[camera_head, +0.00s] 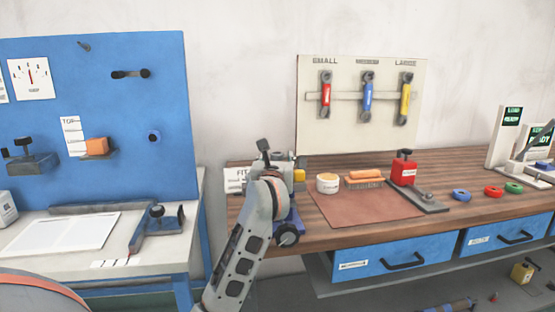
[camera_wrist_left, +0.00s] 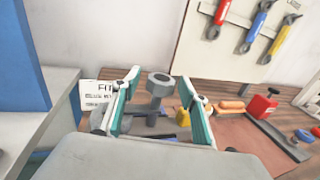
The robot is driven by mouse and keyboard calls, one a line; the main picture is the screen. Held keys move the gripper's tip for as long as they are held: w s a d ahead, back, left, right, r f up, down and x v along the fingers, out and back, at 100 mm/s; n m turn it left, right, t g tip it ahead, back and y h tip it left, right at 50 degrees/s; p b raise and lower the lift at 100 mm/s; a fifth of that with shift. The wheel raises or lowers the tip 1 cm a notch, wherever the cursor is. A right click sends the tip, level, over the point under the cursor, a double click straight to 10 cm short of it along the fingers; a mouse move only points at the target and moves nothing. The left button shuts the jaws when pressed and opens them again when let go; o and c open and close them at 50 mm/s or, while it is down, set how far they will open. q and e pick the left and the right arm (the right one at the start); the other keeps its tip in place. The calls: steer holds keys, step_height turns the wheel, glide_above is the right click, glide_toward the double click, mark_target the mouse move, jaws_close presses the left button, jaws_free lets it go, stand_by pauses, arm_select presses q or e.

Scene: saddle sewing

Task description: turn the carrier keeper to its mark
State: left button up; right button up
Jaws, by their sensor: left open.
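My left gripper (camera_head: 276,160) is over the left end of the wooden bench and hides much of what stands there. In the left wrist view its two teal-lined fingers (camera_wrist_left: 161,92) are apart, with nothing clamped between them. A grey upright post with a hex-shaped head (camera_wrist_left: 158,84) shows in the gap between the fingers; it may be the carrier keeper, but I cannot tell for sure. No mark for it can be made out. A small yellow part (camera_wrist_left: 183,117) is beside the right finger, and also shows in the head view (camera_head: 300,176). My right gripper is not in view.
A white label card (camera_head: 236,180) stands by the gripper. A board with three coloured tools (camera_head: 340,130) stands behind. A blue pegboard (camera_head: 110,100) is at left.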

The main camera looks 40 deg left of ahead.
steer(key=shift+r, duration=0.1)
arm_select(q)
jaws_close()
arm_select(e)
steer(key=shift+s+f, duration=0.2)
steer(key=shift+s, duration=0.1)
